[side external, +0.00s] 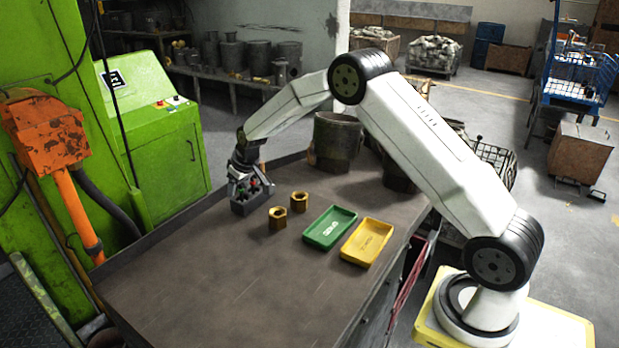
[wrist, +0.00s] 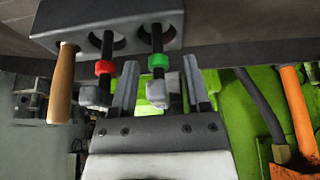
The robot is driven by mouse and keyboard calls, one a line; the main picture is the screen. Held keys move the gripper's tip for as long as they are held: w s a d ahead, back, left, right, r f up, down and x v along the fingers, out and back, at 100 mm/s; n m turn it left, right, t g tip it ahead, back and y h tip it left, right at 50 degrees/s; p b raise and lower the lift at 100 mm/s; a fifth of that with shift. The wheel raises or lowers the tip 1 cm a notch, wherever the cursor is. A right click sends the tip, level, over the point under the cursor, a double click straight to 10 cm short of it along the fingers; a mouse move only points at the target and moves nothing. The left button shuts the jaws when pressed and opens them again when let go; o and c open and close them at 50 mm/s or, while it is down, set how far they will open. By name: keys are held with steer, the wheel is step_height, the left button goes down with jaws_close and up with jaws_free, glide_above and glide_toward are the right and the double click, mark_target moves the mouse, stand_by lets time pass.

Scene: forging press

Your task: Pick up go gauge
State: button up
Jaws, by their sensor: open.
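The grey gauge rack (side external: 241,208) stands on the bench below my gripper (side external: 250,180); it shows at the top of the wrist view (wrist: 145,14). A gauge with a green ring (wrist: 158,61), dark shaft and pale grey end stands in one rack hole. A similar gauge with a red ring (wrist: 104,67) stands to its left, and a wooden handle (wrist: 63,85) is further left. In the wrist view my gripper (wrist: 160,84) is open, its fingers on either side of the green-ringed gauge's end. The red-ringed gauge is outside the left finger. I cannot tell whether the fingers touch anything.
Two brass hex pieces (side external: 278,218) stand right of the rack. A green tray (side external: 309,238) and a yellow tray (side external: 348,255) lie further right. Dark metal cylinders (side external: 337,140) stand at the back. The front of the bench (side external: 210,300) is clear. A green machine (side external: 155,130) borders its left.

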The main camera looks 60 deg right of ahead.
stand_by(0.3)
jaws_close()
steer(key=shift+r, duration=0.2)
steer(key=shift+r, duration=0.5)
step_height(320, 180, up, 2)
steer(key=s+a+r, duration=0.1)
steer(key=s+r, duration=0.8)
steer(key=s, duration=0.5)
steer(key=shift+a+r, duration=0.3)
steer(key=shift+a, duration=0.1)
